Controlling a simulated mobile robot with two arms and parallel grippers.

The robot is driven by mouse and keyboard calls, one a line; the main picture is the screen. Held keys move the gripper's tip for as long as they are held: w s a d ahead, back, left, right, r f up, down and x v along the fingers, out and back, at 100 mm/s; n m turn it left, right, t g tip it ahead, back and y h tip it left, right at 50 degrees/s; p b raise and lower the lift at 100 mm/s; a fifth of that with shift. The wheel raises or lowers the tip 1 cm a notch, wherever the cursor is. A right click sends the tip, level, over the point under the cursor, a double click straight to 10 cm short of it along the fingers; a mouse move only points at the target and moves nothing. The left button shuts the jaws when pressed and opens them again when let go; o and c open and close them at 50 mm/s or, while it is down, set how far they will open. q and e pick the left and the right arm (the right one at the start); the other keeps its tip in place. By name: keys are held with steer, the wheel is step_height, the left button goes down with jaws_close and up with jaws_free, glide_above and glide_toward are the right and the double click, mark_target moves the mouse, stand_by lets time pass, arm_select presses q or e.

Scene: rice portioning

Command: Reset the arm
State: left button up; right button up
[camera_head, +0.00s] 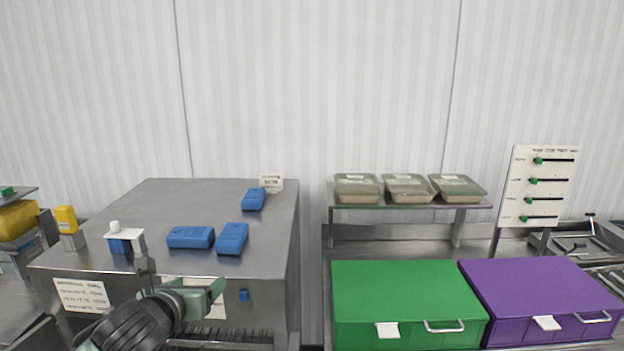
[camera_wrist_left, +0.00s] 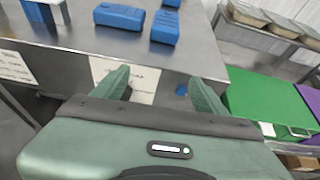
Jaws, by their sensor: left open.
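My left gripper (camera_head: 215,290) is in front of the steel counter's front face, low in the head view. In the left wrist view its two green fingers (camera_wrist_left: 160,88) are apart with nothing between them. A white label on the counter front shows behind the gap. No part of my right gripper shows in either view.
The steel counter (camera_head: 165,205) carries several blue blocks (camera_head: 190,237). To the right stand a green box (camera_head: 400,285) and a purple box (camera_head: 540,280), below a shelf with three lidded trays (camera_head: 408,188). A slider board (camera_head: 540,185) stands at the far right.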

arm_select(q)
steer(key=w+a+f+n+g+b, duration=0.15)
steer(key=f+n, duration=0.35)
steer(key=f, duration=0.8)
steer(key=a+f+n+g+b, duration=0.1)
steer(key=a+f+n+b, duration=0.3)
steer(key=f, duration=0.9)
steer(key=s+f+n+g+b, duration=0.15)
steer(key=s+f+n, duration=0.25)
steer(key=f, duration=0.8)
steer(key=s+f+n+g+b, duration=0.15)
steer(key=s+f+n, duration=0.3)
steer(key=f, duration=0.75)
steer(key=s+f+n+g+b, duration=0.2)
steer(key=s+f+n, duration=0.4)
steer(key=s+f, duration=0.7)
steer(key=s+d+f+n+g+b, duration=0.1)
steer(key=s+f+n, duration=0.2)
steer(key=s+f, duration=0.3)
steer(key=s+d+f+n+g+b, duration=0.1)
steer(key=s+f, duration=0.6)
steer(key=s, duration=0.8)
steer(key=s+d+f+n+g+b, duration=0.1)
steer(key=s+f+n, duration=0.4)
steer(key=s, duration=0.6)
step_height(320, 180, down, 2)
steer(key=shift+d+f+g+b, duration=0.2)
steer(key=shift+d+g+b, duration=0.1)
steer(key=shift+d+g, duration=0.55)
